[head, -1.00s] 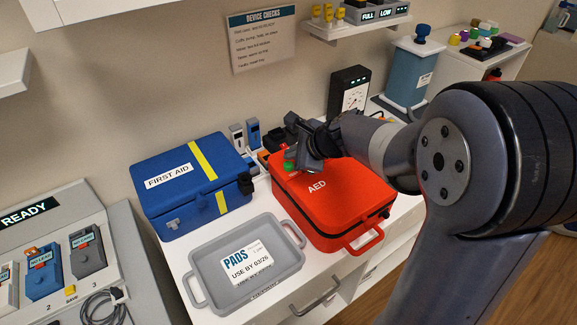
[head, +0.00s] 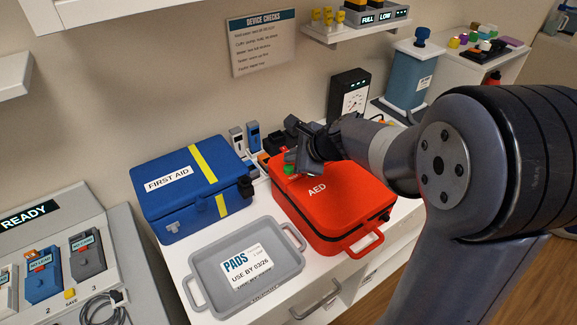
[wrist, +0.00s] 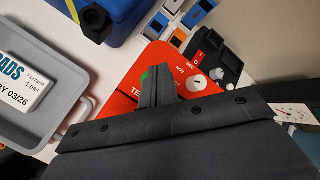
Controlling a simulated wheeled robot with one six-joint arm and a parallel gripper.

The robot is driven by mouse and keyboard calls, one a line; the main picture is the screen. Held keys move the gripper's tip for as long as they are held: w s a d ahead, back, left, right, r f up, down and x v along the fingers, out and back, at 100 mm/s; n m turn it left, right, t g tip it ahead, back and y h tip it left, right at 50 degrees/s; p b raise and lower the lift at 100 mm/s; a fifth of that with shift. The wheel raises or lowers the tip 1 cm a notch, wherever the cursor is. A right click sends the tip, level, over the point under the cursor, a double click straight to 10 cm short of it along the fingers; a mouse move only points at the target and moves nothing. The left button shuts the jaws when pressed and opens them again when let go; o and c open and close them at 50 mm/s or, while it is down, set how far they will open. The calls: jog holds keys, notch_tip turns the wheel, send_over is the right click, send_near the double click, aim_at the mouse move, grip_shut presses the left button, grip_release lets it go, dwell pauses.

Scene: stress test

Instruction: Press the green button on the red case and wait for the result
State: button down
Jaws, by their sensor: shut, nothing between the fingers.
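The red AED case (head: 335,196) lies on the white cabinet top between the grey tray and the gauge box. It also shows in the wrist view (wrist: 120,112). The green button (head: 289,169) is on the case's far left part, and a sliver of it (wrist: 146,76) shows beside my fingers in the wrist view. My gripper (head: 297,160) is shut and empty, pointing down at the case right by the green button. The fingers cover part of the button, and I cannot tell whether they touch it. No result display on the case is readable.
A blue first aid box (head: 190,187) stands left of the case. A grey tray (head: 207,287) with a PADS card is in front. A black gauge box (head: 348,95) and small devices (head: 253,136) stand behind. A READY station (head: 60,250) is at far left.

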aim_at(292, 169)
jog(key=shift+f, duration=0.1)
dwell(0.7)
jog(key=shift+f+b, duration=0.35)
jog(key=shift+b, duration=0.05)
jog(key=shift+f+b, duration=0.45)
jog(key=shift+f, duration=0.05)
dwell(0.6)
jog(key=shift+r, duration=0.15)
jog(key=shift+r+p, duration=0.8)
jog(key=shift+p, duration=0.05)
notch_tip(292, 169, up, 5)
jog(key=p, duration=0.4)
jog(key=shift+p, duration=0.3)
dwell(0.4)
